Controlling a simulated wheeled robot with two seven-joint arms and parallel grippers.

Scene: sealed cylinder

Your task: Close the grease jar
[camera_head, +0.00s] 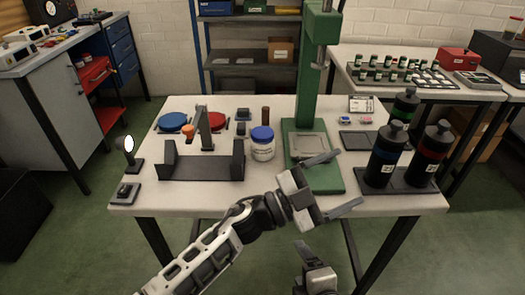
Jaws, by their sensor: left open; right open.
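The grease jar is most likely the white jar (263,150) with a label, upright near the middle of the table. A blue lid (262,133) sits on its top; I cannot tell how tightly. My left gripper (333,184) is open and empty, its fingers pointing right, in front of the green press and to the right of the jar, apart from it. My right gripper (306,250) is at the bottom of the view, below the table's front edge, open, only partly visible, with nothing seen in it.
A green press (312,80) stands just right of the jar. A black cradle (202,168) is at left, with blue (172,122) and red (216,121) discs behind. Dark bottles (388,150) stand at right on the white table (265,197). The front strip is mostly clear.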

